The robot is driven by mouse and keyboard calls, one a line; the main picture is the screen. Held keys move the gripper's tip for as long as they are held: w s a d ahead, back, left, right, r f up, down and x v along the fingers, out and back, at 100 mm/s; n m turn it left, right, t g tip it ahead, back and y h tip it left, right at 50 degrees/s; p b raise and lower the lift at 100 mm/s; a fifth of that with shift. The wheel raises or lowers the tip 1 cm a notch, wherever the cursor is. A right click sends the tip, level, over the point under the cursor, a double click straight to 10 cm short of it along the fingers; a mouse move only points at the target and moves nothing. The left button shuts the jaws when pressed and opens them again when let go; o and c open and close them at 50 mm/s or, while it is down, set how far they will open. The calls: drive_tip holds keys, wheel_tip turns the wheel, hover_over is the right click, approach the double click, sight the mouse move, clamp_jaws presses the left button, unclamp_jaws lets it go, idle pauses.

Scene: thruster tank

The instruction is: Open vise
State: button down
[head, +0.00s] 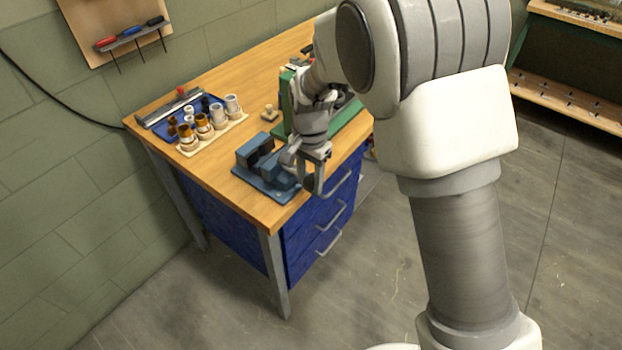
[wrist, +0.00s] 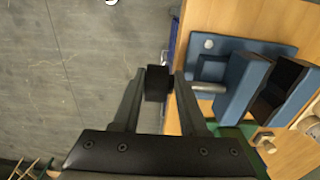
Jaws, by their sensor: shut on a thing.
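The blue vise (head: 254,158) sits at the front corner of the wooden workbench. Its two jaw blocks stand apart with a dark gap between them, which also shows in the wrist view of the vise (wrist: 237,84). A silver screw (wrist: 208,88) runs from the vise toward a dark handle knob (wrist: 157,84). My gripper (head: 312,186) is beside the vise at the bench edge, and in the wrist view my gripper (wrist: 157,92) has its fingers closed on both sides of the knob. In the head view my gripper hides the knob.
The wooden workbench (head: 240,85) holds a blue tray (head: 168,127) and several cups and fittings on its left. A green fixture (head: 348,115) stands behind my gripper. A tool rack (head: 132,38) hangs on the wall. The floor on the right is open.

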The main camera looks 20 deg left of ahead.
drive_tip(key=shift+s+d+f, duration=0.15)
drive_tip(key=shift+d, duration=0.15)
drive_tip(key=shift+s+a+f+t+h+b, duration=0.15)
drive_tip(key=shift+t+h+b, duration=0.2)
drive_tip(key=shift+t+b, duration=0.3)
drive_tip(key=shift+s+d+f+t+h+b, duration=0.15)
drive_tip(key=shift+t+h+b, duration=0.2)
drive_tip(key=shift+t+b, duration=0.25)
drive_tip(key=t+b, duration=0.1)
drive_tip(key=b, duration=0.1)
drive_tip(key=t+h+b, duration=0.1)
drive_tip(key=t+b, duration=0.1)
drive_tip(key=shift+s+a+f, duration=0.1)
drive_tip(key=shift+a+f, duration=0.1)
drive_tip(key=shift+f, duration=0.2)
drive_tip(key=t+b, duration=0.1)
drive_tip(key=b, duration=0.2)
drive_tip(key=t+h+b, duration=0.1)
drive_tip(key=t+b, duration=0.1)
drive_tip(key=b, duration=0.1)
drive_tip(key=shift+s+f, duration=0.1)
drive_tip(key=shift+f, duration=0.15)
drive_tip(key=t+h+b, duration=0.1)
drive_tip(key=b, duration=0.2)
drive_tip(key=shift+r+t, duration=0.15)
drive_tip(key=shift+t, duration=0.2)
drive_tip(key=c, duration=0.6)
unclamp_jaws()
drive_tip(key=shift+d, duration=0.1)
drive_tip(key=shift+r, duration=0.1)
